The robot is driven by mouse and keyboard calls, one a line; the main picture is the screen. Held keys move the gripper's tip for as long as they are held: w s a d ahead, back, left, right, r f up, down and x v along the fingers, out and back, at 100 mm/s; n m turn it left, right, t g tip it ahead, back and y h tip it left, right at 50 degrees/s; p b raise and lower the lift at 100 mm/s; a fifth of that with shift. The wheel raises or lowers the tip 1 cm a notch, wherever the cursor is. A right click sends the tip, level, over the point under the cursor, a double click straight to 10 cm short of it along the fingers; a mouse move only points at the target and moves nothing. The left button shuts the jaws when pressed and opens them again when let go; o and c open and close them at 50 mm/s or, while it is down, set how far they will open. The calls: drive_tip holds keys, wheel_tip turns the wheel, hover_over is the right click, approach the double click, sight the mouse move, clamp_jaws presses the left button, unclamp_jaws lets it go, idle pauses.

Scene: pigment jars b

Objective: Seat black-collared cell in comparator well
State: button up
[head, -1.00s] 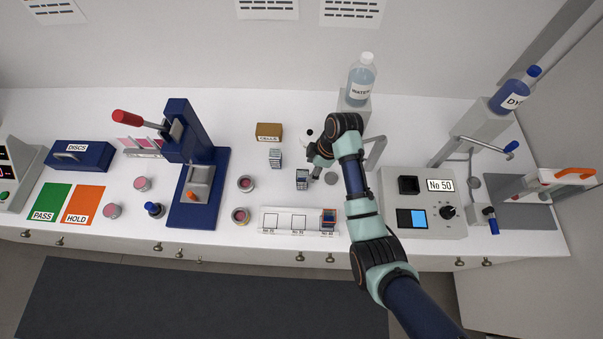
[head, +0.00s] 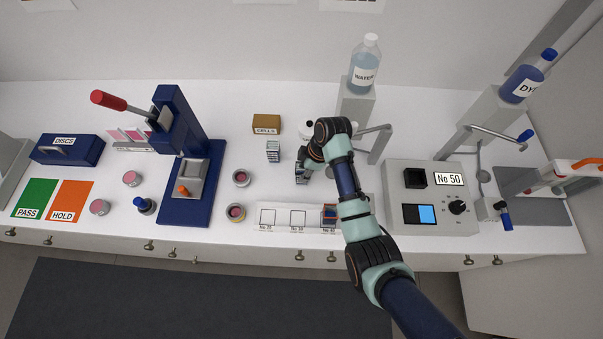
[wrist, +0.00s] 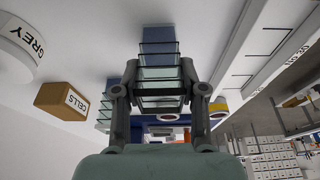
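The black-collared cell (wrist: 160,74) is a clear glass cell with dark edge bands. It stands between the two fingers of my gripper (wrist: 159,68) in the wrist view, with one finger close against each side. In the head view, the cell (head: 302,179) is at the table behind the rack, partly hidden by my gripper (head: 309,165). The fingers look shut on it, and it appears still at table height. The comparator (head: 432,181) is the grey box on the right reading No 50. Its dark square well (head: 415,178) is at its upper left and looks empty.
Another cell (head: 273,152) stands to the left, by the brown CELLS box (head: 267,124). A white rack (head: 281,228) in front holds a cell at its right end. The water stand (head: 354,110) with its tap arm (head: 378,142) rises between my gripper and the comparator.

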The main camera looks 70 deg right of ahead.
clamp_jaws()
drive_tip(key=shift+o, duration=0.9)
unclamp_jaws()
clamp_jaws()
drive_tip(key=shift+r+p, duration=3.55)
